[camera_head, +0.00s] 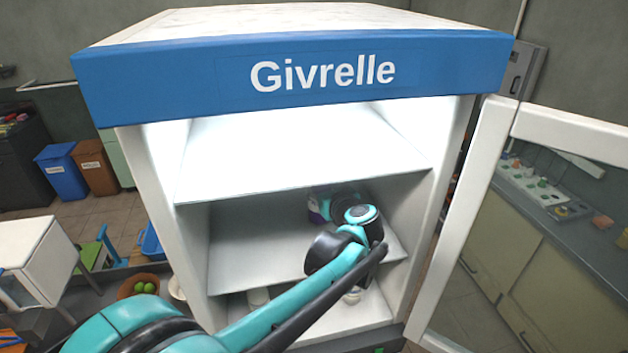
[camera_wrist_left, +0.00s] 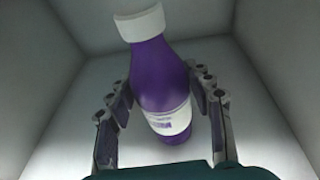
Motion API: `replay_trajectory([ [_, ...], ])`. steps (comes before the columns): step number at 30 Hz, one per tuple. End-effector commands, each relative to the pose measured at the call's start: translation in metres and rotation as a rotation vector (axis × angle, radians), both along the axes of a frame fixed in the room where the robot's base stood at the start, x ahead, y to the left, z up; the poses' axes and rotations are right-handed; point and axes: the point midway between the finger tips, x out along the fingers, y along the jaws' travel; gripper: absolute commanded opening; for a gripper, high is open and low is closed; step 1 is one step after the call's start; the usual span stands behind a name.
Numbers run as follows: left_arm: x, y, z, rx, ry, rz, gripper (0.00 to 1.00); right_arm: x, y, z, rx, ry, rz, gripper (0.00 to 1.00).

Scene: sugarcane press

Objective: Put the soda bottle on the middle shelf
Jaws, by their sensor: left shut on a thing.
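The soda bottle (camera_wrist_left: 161,83) is purple with a white cap and a white label. In the left wrist view it stands between the two fingers of my left gripper (camera_wrist_left: 162,90), which is shut on it. In the head view my left arm reaches into the open fridge, and a small purple part of the bottle (camera_head: 316,213) shows beyond the wrist, above the middle shelf (camera_head: 245,248). My arm hides most of the bottle and gripper there. I cannot tell whether the bottle's base touches the shelf. My right gripper is not in view.
The fridge door (camera_head: 482,190) stands open at the right. The upper shelf (camera_head: 300,155) is empty and lies close above my wrist. White items, partly hidden, sit at the fridge bottom below my arm. The visible left part of the middle shelf is clear.

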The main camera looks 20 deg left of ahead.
Motion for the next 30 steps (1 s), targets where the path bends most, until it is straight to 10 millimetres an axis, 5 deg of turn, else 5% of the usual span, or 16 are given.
replay_trajectory([
  [13,-0.0036,-0.0044,-0.0098,-0.001,0.0,0.001,0.0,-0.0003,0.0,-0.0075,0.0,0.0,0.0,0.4],
  [14,-0.0035,-0.0044,-0.0097,-0.003,0.0,0.002,0.57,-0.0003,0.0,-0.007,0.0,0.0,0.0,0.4],
  [16,-0.0036,-0.0044,-0.0089,-0.003,0.0,0.002,0.72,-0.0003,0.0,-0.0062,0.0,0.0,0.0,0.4],
  [30,-0.0115,-0.0127,-0.0009,-0.001,-0.001,-0.003,0.72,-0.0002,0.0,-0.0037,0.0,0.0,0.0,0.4],
])
